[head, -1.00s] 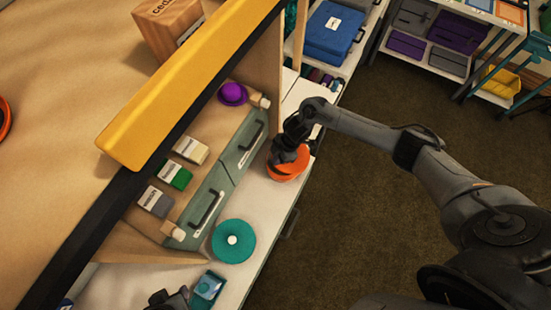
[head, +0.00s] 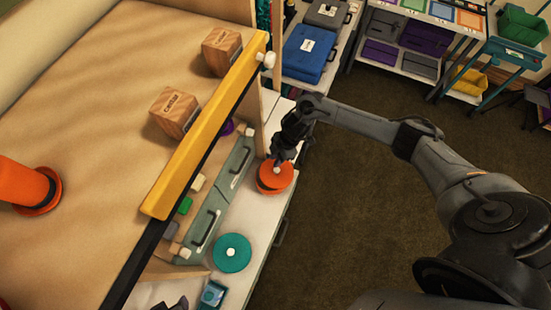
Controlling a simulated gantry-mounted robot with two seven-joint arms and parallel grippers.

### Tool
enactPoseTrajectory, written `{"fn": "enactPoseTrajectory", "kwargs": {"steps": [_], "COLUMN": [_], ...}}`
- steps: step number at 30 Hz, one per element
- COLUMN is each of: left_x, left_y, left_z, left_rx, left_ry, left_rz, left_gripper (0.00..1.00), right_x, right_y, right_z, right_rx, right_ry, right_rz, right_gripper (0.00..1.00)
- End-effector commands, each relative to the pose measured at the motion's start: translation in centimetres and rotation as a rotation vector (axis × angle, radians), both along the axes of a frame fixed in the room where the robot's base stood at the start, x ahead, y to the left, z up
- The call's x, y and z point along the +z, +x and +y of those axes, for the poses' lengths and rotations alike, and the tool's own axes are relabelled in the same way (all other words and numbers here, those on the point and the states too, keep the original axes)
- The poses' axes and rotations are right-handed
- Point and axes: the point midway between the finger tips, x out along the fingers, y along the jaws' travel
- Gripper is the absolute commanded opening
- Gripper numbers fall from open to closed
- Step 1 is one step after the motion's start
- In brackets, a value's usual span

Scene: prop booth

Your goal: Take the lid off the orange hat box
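The orange hat box (head: 275,181) is round and stands on the white counter, close to its right edge. Its orange lid shows on top with a small white knob (head: 277,170). My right gripper (head: 281,156) points down just above and behind the knob. I cannot tell whether its fingers touch the knob or are open, as they are dark and small. A dark part at the bottom edge looks like the tip of my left gripper (head: 181,303), mostly out of frame.
A teal round box (head: 231,253) with a white knob stands nearer on the counter. Green-grey panels with handles (head: 207,223) run beside it. A yellow beam (head: 205,130) and two wooden blocks (head: 174,112) lie to the left. Dark floor is open to the right.

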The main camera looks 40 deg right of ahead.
Motion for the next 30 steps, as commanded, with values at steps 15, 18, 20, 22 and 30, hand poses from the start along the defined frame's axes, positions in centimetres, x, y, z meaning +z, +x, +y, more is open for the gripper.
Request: {"fn": "enactPoseTrajectory", "kwargs": {"steps": [15, 18, 20, 22, 30], "left_x": [0.0, 0.0, 0.0, 0.0, 0.0], "left_y": [0.0, -0.1, 0.0, 0.0, 0.0], "left_z": [0.3, 0.3, 0.3, 0.3, 0.2], "left_rx": [-0.007, -0.008, -0.009, -0.009, -0.006], "left_ry": [0.011, 0.014, 0.014, 0.014, 0.009], "left_rz": [0.002, 0.002, 0.002, 0.002, 0.003], "left_gripper": [0.43, 0.43, 0.43, 0.43, 0.43], "right_x": [0.3, 0.0, -0.5, -1.4, -3.4], "right_y": [0.0, -0.5, -1.1, -2.3, -10.0], "right_z": [0.0, 0.7, 1.7, 3.5, 15.9], "right_rx": [0.001, 0.004, 0.008, 0.013, -0.053], "right_ry": [0.001, 0.008, 0.020, 0.043, 0.204], "right_rz": [-0.001, 0.003, 0.004, 0.007, -0.032], "right_gripper": [0.59, 0.59, 0.59, 0.59, 0.59]}}
